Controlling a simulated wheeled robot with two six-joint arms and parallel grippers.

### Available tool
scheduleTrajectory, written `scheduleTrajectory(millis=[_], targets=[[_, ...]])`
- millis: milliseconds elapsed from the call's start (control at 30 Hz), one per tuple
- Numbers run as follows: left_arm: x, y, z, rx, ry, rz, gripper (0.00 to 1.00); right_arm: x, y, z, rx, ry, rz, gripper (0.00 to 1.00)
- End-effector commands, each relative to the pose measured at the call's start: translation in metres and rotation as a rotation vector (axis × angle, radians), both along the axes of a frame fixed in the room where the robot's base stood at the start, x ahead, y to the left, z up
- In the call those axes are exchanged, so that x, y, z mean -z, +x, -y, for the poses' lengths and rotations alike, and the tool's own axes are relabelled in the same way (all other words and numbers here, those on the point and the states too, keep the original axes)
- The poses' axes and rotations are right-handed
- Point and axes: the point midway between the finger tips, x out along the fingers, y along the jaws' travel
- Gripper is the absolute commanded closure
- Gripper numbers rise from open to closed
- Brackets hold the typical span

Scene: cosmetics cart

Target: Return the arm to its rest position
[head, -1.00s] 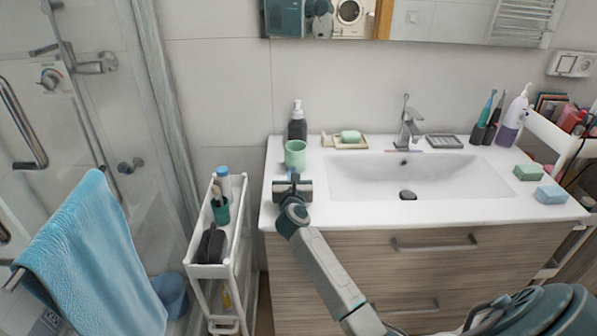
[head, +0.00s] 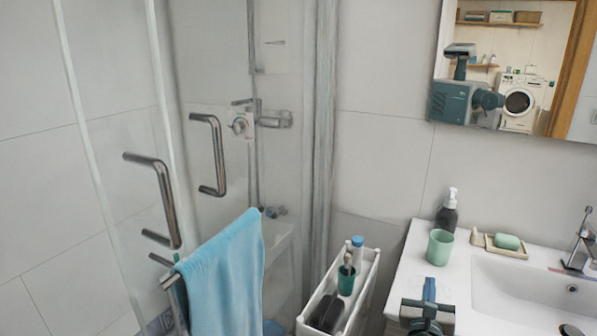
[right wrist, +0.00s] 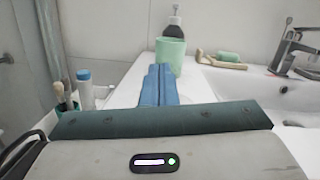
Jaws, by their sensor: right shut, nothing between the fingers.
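My right gripper (head: 429,290) is at the bottom right of the head view, at the left front edge of the white washbasin counter (head: 415,262). Its blue fingers also show in the right wrist view (right wrist: 157,85); they are together with nothing between them. They point toward a mint green cup (head: 440,247), which stands upright on the counter just beyond and apart from them. The cup is also in the right wrist view (right wrist: 170,54). My left gripper is not in view.
A white slim cart (head: 370,270) holding a teal cup (head: 346,280) with brushes stands left of the counter. A dark pump bottle (head: 447,214) and green soap (head: 507,242) are behind. A blue towel (head: 225,275) hangs at the shower door.

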Motion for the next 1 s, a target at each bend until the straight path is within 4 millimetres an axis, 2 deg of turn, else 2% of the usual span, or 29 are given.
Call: scheduleTrajectory(millis=[133, 200, 267, 367, 400, 500, 600, 733, 833, 1000], targets=[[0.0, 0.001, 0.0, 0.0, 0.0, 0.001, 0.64, -0.03, -0.031, -0.041, -0.124, -0.47, 0.034, 1.0], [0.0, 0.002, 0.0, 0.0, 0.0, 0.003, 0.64, -0.036, -0.047, -0.07, -0.195, -0.725, 0.034, 1.0], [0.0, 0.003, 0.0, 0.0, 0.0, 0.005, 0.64, -0.033, -0.062, -0.095, -0.259, -0.943, 0.023, 1.0], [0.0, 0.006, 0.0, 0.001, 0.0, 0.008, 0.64, -0.015, -0.089, -0.134, -0.379, -1.299, -0.014, 1.0], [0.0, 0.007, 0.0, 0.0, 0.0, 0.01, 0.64, -0.002, -0.101, -0.147, -0.433, -1.439, -0.036, 1.0], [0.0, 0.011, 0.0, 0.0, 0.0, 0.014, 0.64, 0.036, -0.132, -0.17, -0.582, -1.775, -0.111, 1.0], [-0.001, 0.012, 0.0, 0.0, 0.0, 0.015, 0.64, 0.08, -0.169, -0.176, -0.757, -2.087, -0.212, 1.0], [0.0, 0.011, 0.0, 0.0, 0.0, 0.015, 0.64, 0.128, -0.216, -0.162, -0.997, -2.394, -0.365, 1.0], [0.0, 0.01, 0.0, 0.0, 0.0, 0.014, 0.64, 0.15, -0.247, -0.144, -1.157, -2.536, -0.47, 1.0], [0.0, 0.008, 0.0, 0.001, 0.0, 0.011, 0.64, 0.171, -0.291, -0.113, -1.396, -2.68, -0.635, 1.0]])
